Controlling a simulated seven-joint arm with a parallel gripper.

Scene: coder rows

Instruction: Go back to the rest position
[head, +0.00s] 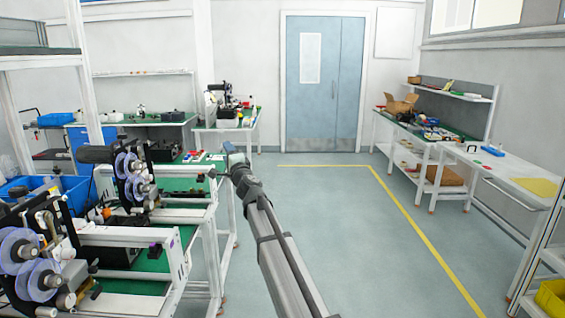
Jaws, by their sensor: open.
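My arm reaches up from the bottom middle of the head view, its grey links running forward and to the left. My gripper (225,160) is at its far end, small and dark, over the floor aisle beside the right edge of the left-hand benches. It is open, and I see nothing held in it. The fingertips are too small to make out in detail.
Coder machines (130,180) with reels crowd the left benches, close to my arm. A blue double door (325,80) is at the back. A workbench (405,128) and a white table (510,168) line the right. The floor (350,230) between is clear, with a yellow line.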

